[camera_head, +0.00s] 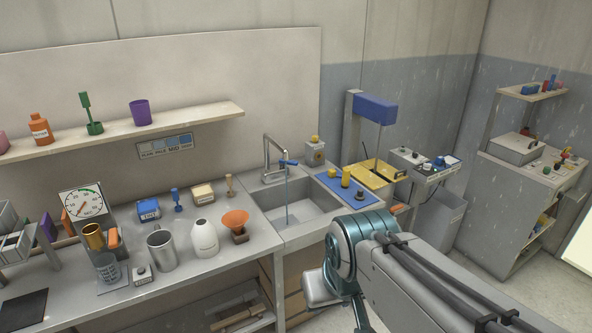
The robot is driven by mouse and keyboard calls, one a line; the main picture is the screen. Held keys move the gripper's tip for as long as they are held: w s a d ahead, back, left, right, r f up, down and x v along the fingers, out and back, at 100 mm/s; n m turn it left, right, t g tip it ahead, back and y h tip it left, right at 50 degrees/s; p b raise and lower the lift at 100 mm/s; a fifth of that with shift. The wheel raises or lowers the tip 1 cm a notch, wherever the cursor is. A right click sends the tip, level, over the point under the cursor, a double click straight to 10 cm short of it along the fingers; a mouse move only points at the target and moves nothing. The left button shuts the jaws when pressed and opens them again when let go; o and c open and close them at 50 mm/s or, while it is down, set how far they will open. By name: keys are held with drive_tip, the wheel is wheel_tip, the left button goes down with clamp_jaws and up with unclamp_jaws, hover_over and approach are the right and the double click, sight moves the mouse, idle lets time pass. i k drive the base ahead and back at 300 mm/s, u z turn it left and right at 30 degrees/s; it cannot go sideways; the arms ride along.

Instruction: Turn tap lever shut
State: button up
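The tap (268,152) is a grey metal spout standing at the back of the sink (320,222). Its small blue lever (289,162) sticks out to the right near the spout's end. A thin blue stream of water (286,200) falls from the spout into the basin. My arm enters from the lower right, and its teal joint is in front of the sink's right side. My gripper's fingers do not show in the head view, so their distance to the lever cannot be seen.
A blue mat (347,188) with yellow items lies right of the sink. Left on the counter stand an orange funnel (235,221), a white bottle (204,238) and a metal mug (162,251). A wall shelf (120,130) runs above. The basin looks otherwise empty.

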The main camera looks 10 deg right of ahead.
sight(290, 162)
drive_tip(key=z, duration=0.5)
drive_tip(key=i, duration=0.5)
drive_tip(key=z, duration=0.6)
drive_tip(key=i, duration=0.7)
drive_tip(key=u, duration=0.75)
drive_tip(key=i, duration=0.85)
drive_tip(key=u, duration=0.9)
